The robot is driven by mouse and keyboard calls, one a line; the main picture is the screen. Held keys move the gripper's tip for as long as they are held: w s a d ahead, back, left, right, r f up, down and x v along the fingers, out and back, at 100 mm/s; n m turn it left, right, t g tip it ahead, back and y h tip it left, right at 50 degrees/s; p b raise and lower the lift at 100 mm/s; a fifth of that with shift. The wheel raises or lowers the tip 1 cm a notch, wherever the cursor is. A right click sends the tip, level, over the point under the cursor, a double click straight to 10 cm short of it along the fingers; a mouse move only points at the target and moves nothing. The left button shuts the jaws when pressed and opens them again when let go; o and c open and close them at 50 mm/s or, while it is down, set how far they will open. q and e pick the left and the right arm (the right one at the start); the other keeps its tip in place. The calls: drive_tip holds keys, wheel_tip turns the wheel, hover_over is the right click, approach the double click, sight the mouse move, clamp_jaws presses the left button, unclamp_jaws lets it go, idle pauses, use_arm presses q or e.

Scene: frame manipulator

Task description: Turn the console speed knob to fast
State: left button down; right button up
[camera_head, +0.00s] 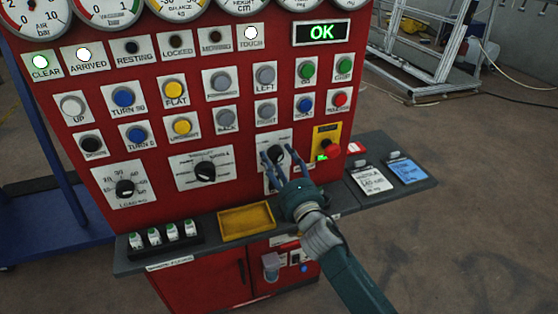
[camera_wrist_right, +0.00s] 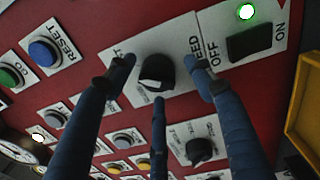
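The speed knob (camera_head: 277,155) is a black rotary knob on a white label plate on the red console (camera_head: 160,60). In the right wrist view the knob (camera_wrist_right: 156,70) sits near the top middle, with a pale mark on its lower edge. Part of its lettering is covered, so I cannot read its setting. My right gripper (camera_head: 276,162) is in front of the knob. In the wrist view its blue fingers (camera_wrist_right: 160,75) are spread, one on each side of the knob and one below it. They appear apart from it. My left gripper is not in view.
A lit on/off switch (camera_wrist_right: 249,42) is close beside the right finger. A red mushroom button (camera_head: 332,149) on a yellow plate is right of the knob. A yellow tray (camera_head: 246,222) and shelf (camera_head: 400,196) jut out below. Another black knob (camera_head: 205,172) is to the left.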

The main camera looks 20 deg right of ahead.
drive_tip(key=shift+r, duration=0.1)
drive_tip(key=s, duration=1.2)
drive_tip(key=shift+d+f, duration=0.25)
drive_tip(key=shift+d, duration=0.05)
drive_tip(key=shift+f, duration=0.1)
drive_tip(key=s+d+f+m+g, duration=0.1)
drive_tip(key=s+f+m+g, duration=0.2)
drive_tip(key=f, duration=1)
drive_tip(key=s+f+m+g, duration=0.2)
drive_tip(key=s+f, duration=0.2)
drive_tip(key=f, duration=0.8)
drive_tip(key=s+d+f+m+g, duration=0.1)
drive_tip(key=s+f+m+g, duration=0.2)
drive_tip(key=f, duration=1)
drive_tip(key=s+f+m+g+h, duration=0.1)
drive_tip(key=s+f+m+g, duration=0.45)
drive_tip(key=s+f, duration=1.35)
drive_tip(key=s+f+m+g, duration=0.2)
drive_tip(key=s, duration=0.7)
drive_tip(key=s+d+f+m+g, duration=0.1)
drive_tip(key=s+f+m+g, duration=0.1)
drive_tip(key=s, duration=0.8)
drive_tip(key=shift+f, duration=0.45)
